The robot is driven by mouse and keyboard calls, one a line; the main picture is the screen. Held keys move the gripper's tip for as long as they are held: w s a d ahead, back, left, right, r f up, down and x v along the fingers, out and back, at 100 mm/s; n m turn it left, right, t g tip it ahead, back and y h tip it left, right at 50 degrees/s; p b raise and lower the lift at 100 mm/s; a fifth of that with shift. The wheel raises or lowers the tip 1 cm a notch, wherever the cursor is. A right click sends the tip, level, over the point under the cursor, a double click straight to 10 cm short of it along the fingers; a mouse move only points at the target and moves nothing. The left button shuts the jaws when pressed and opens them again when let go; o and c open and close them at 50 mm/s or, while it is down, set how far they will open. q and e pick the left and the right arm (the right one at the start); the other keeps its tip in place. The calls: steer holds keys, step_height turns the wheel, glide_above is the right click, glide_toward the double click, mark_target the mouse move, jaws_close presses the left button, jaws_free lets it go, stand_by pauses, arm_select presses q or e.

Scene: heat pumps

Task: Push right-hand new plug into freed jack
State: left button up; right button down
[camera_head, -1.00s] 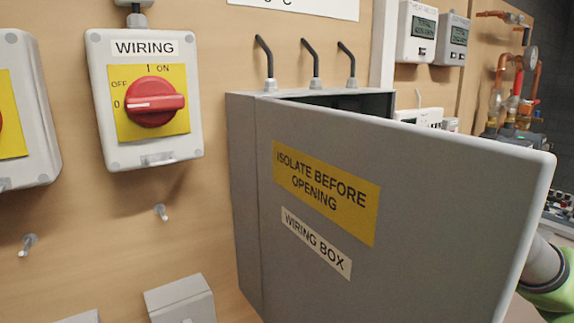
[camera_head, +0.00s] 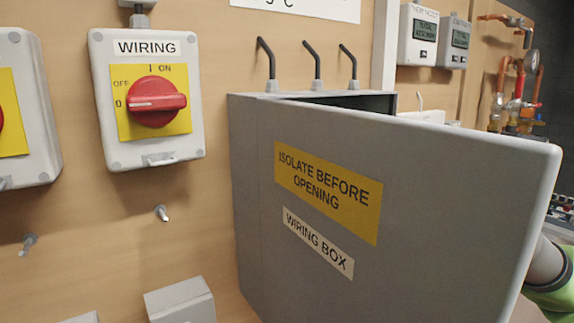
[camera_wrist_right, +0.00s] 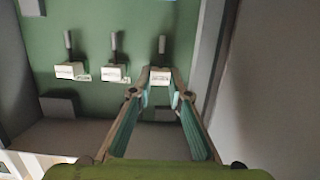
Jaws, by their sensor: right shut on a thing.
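In the right wrist view, my right gripper (camera_wrist_right: 160,88) has its fingertips closed around a pale plug (camera_wrist_right: 160,77) with a dark cable rising from it. The plug is at the right of a row on a green panel (camera_wrist_right: 140,30). Two similar white-labelled plugs, a left one (camera_wrist_right: 68,71) and a middle one (camera_wrist_right: 115,73), sit beside it. The jack under the held plug is hidden, so I cannot tell how deep the plug sits. In the head view, the open door of the wiring box (camera_head: 420,220) hides this gripper. My left gripper is in neither view.
A grey box wall (camera_wrist_right: 210,60) stands close to the right of the gripper in the wrist view. In the head view, a red rotary switch marked WIRING (camera_head: 155,101) points to OFF, left of the box.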

steer(key=shift+w+a, duration=0.15)
steer(key=shift+w, duration=0.05)
stand_by(0.3)
steer(key=c, duration=2)
jaws_free()
steer(key=shift+w+a, duration=0.1)
steer(key=shift+s+f+b+v, duration=0.1)
steer(key=shift+f+b+v, duration=0.55)
steer(key=shift+v, duration=1.65)
steer(key=shift+s+f+b+v, duration=0.1)
steer(key=shift+f+b+v, duration=0.2)
steer(key=shift+b+v, duration=1.35)
steer(key=shift+s+f+b+v, duration=0.1)
steer(key=shift+f+v, duration=0.4)
steer(key=shift+v, duration=2.5)
